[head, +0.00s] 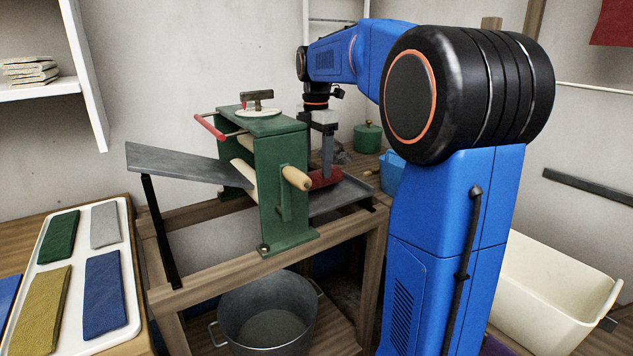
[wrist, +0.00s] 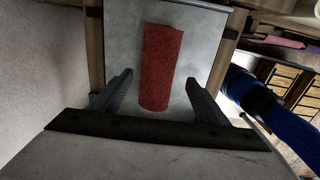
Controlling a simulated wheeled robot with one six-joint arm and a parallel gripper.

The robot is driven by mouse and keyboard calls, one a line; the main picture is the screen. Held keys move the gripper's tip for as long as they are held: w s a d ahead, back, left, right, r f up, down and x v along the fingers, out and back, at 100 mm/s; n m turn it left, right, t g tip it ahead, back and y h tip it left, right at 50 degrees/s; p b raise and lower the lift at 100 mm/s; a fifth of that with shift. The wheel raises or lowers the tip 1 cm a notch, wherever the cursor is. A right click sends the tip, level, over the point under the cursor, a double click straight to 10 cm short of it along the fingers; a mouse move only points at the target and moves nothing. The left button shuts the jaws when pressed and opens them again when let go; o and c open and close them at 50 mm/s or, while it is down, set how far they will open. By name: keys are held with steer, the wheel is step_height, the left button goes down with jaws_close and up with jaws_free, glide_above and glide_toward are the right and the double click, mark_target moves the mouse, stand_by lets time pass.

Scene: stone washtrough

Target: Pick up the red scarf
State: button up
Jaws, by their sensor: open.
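The red scarf (wrist: 160,68) is a rolled or folded strip lying on a grey metal tray (wrist: 205,45) in the wrist view. In the head view the scarf (head: 325,178) shows on the tray (head: 340,197) at the right side of the green mangle, partly hidden by my gripper and the mangle. My gripper (wrist: 158,92) is open, with one finger on each side of the scarf's near end. A gap shows between each finger and the scarf. In the head view my gripper (head: 327,165) points down over the scarf. Its height above the tray is hard to tell.
The green mangle (head: 275,175) with a wooden handle stands close left of my gripper. A green lidded pot (head: 367,137) and blue container (head: 391,172) stand behind. A metal tub (head: 267,315) sits below. A white tray (head: 92,335) with several folded cloths lies at left.

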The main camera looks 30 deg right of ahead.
mark_target(316, 172)
steer(key=shift+w+d+f, duration=0.15)
steer(key=shift+f, duration=2.15)
steer(key=c, duration=1.3)
